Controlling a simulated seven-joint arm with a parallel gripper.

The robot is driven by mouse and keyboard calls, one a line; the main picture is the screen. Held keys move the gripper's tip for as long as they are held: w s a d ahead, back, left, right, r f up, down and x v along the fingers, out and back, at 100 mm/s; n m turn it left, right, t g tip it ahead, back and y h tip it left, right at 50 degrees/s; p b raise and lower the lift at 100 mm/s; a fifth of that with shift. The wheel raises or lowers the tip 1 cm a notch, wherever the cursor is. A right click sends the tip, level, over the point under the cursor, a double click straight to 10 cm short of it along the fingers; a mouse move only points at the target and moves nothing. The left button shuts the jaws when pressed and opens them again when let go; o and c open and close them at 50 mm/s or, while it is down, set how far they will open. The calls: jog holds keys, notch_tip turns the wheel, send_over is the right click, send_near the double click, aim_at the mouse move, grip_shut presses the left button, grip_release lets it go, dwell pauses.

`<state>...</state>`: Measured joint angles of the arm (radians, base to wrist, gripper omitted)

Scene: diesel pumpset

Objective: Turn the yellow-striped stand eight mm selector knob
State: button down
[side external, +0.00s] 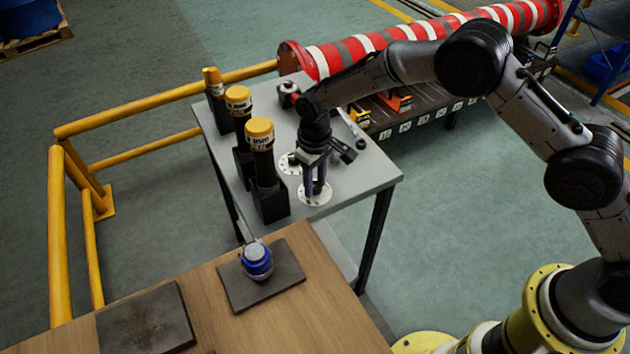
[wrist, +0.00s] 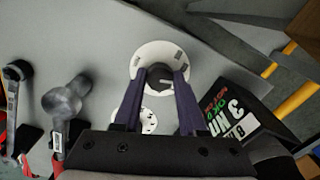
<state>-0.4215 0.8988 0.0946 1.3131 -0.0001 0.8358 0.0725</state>
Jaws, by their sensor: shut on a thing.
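My gripper (side external: 315,192) points down over the grey table, its fingers shut on a dark selector knob (wrist: 160,74). The knob sits in the middle of a round white dial plate (side external: 314,199), near the table's front end. The plate's far rim shows in the wrist view (wrist: 158,48), with small dark marks. The fingers hide much of the knob, so its pointing direction is unclear. Beside the plate stands the nearest black stand (side external: 268,190), with a yellow-orange cap. In the wrist view its black base (wrist: 232,112) shows white and green lettering.
A second white dial plate (side external: 289,163) lies just behind. Two more yellow-capped stands (side external: 239,115) (side external: 216,97) line the table's left side. A wrench (wrist: 20,78) lies at the other side. A blue object (side external: 256,261) sits on a dark mat on the wooden table. Yellow rails (side external: 150,105) run at left.

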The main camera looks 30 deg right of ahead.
aim_at(315, 185)
jog(key=shift+w+r+n, duration=0.1)
jog(key=shift+n, duration=1.8)
jog(key=shift+c, duration=2.3)
grip_release()
notch_tip(315, 185, up, 14)
